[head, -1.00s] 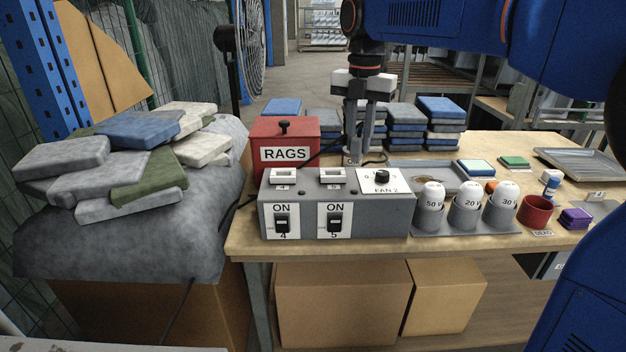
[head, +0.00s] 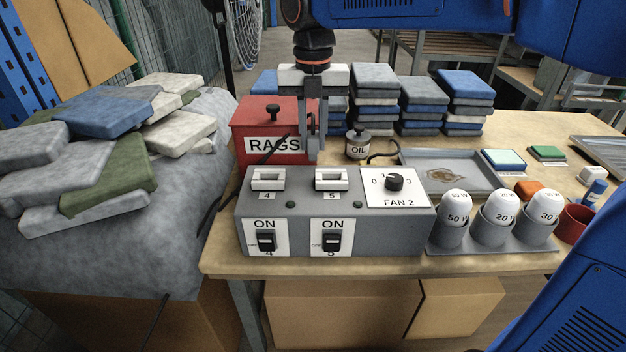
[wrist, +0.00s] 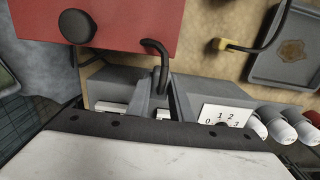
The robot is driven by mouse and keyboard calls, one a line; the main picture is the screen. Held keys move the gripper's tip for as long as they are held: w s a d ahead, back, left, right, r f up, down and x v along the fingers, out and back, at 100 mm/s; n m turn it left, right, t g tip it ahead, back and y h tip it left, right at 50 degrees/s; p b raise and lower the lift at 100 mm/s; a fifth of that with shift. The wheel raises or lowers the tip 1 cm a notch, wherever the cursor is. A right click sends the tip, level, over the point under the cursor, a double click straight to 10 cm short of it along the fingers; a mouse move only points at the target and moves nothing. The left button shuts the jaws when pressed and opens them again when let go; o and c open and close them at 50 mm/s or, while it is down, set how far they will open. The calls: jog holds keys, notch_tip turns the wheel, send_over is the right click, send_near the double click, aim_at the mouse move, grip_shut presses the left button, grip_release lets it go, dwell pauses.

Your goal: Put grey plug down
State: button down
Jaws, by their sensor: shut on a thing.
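My gripper (head: 313,150) points straight down behind and just above the grey switch box (head: 385,222), beside the red RAGS box. It is shut on the grey plug (head: 311,143), which is small and partly hidden between the fingers. A black cord (head: 272,152) runs from it to the left across the RAGS box. In the wrist view the cord (wrist: 156,46) loops over from the plug. The switch box top has white sockets 4 (head: 267,180) and 5 (head: 331,180); I see no plug in either. The plug looks clear of the socket tops.
A yellow plug (wrist: 227,46) lies on the table. Bulbs in cups (head: 492,236) stand right. A grey-draped pile (head: 110,250) of pads is at left.

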notch_tip(320, 180, down, 12)
jog(key=shift+r, duration=0.2)
dwell(0.4)
jog(key=shift+f, duration=0.15)
jog(key=c, duration=1.6)
grip_release()
notch_tip(320, 180, up, 12)
jog(key=shift+r, duration=0.15)
